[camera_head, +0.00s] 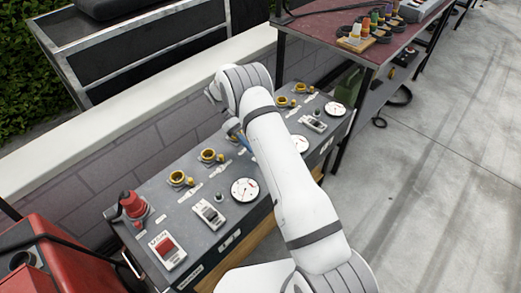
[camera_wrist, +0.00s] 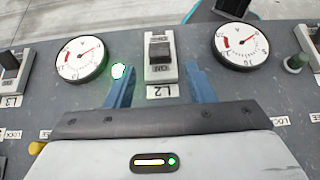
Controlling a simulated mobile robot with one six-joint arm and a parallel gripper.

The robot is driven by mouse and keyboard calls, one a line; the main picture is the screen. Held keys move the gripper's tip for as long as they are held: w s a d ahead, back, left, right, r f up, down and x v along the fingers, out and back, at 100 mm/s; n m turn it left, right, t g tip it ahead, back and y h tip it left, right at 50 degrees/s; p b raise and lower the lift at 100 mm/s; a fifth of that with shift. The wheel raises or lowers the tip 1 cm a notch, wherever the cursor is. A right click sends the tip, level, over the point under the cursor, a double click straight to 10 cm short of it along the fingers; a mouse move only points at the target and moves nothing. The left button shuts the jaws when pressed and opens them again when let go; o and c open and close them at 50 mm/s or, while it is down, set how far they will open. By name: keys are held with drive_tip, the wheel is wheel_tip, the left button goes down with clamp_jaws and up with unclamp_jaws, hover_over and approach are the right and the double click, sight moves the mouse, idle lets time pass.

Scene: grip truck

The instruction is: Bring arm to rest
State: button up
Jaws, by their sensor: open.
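My arm (camera_head: 285,180) reaches out over a dark grey control panel (camera_head: 180,215) in the head view. In the wrist view my gripper (camera_wrist: 158,82) shows two blue fingers spread apart with nothing held between them. Beyond the fingers are a switch (camera_wrist: 160,55) above an L2 label and two round gauges, one left (camera_wrist: 82,58) and one right (camera_wrist: 241,44). A lit green light (camera_wrist: 119,71) lies beside the left finger. In the head view my gripper is mostly hidden behind the arm; only a bit of blue shows.
The panel carries several yellow-ringed knobs (camera_head: 211,156), a red plug-like part (camera_head: 133,204) and a red switch (camera_head: 167,249). A red machine (camera_head: 60,270) stands at lower left. A low wall (camera_head: 130,115) runs behind. A dark red table (camera_head: 330,22) stands upper right. Concrete floor (camera_head: 450,170) at right is clear.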

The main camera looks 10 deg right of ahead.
drive_tip(key=shift+v, duration=1.05)
drive_tip(key=shift+r, duration=0.45)
drive_tip(key=s+d+r+m+t+y+p, duration=0.15)
drive_tip(key=s+r, duration=0.35)
drive_tip(key=r, duration=0.5)
drive_tip(key=s+d+r+m+t+y+p, duration=0.1)
drive_tip(key=s+d+r+m+t+y, duration=0.2)
drive_tip(key=r, duration=0.7)
drive_tip(key=s+r+m+t+y+p, duration=0.1)
drive_tip(key=s+r+t, duration=0.2)
drive_tip(key=s, duration=0.7)
drive_tip(key=s+d+r+m+t+y+p, duration=0.1)
drive_tip(key=s+r+t, duration=0.2)
drive_tip(key=s, duration=0.8)
drive_tip(key=shift+s+d+r+m+t, duration=0.15)
drive_tip(key=shift+s+r+m+t, duration=0.2)
drive_tip(key=shift+t, duration=0.3)
